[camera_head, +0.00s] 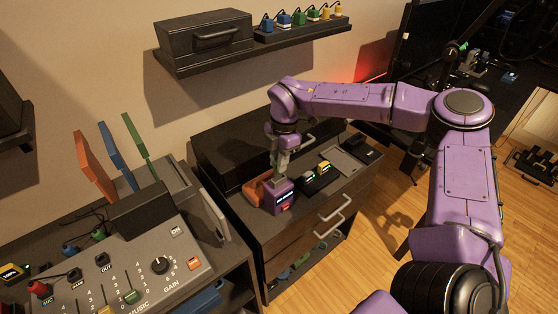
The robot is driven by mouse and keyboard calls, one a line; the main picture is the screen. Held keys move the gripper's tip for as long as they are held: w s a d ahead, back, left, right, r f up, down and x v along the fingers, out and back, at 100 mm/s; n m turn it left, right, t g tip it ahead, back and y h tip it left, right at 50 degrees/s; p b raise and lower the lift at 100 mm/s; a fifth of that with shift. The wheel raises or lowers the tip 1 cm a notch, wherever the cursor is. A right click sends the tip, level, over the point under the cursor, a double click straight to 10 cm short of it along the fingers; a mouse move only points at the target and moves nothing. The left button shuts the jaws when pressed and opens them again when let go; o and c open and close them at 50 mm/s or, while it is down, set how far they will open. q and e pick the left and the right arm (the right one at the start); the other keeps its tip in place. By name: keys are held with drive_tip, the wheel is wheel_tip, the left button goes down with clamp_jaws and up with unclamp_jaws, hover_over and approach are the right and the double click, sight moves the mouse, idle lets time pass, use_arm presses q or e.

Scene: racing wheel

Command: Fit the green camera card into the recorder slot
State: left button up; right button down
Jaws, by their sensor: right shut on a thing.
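My right gripper (281,171) points down, shut, right above a purple box (280,198) with a dark display and red label, which looks like the recorder. What is between its fingers is too small to make out, and so is the box's slot. I cannot tell whether the gripper or the held thing touches the box. A dark holder (316,180) just right of the box carries a small green-marked piece (309,174) and a yellow piece (324,167). I cannot tell whether the green one is a camera card. My left gripper is out of view.
An orange-brown object (255,189) lies beside the box. A black case (240,150) stands behind it. A grey tray (347,164) lies to the right. A mixer console (120,280) and upright orange, blue and green panels (137,135) stand at the left.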

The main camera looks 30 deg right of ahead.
drive_tip(key=shift+f+b, duration=1.5)
drive_tip(key=shift+f, duration=0.35)
drive_tip(key=c, duration=0.9)
unclamp_jaws()
drive_tip(key=shift+c, duration=0.2)
drive_tip(key=r, duration=0.3)
drive_tip(key=d+r+b, duration=0.1)
drive_tip(key=r, duration=0.6)
drive_tip(key=shift+d+r, duration=0.2)
drive_tip(key=shift+r, duration=0.05)
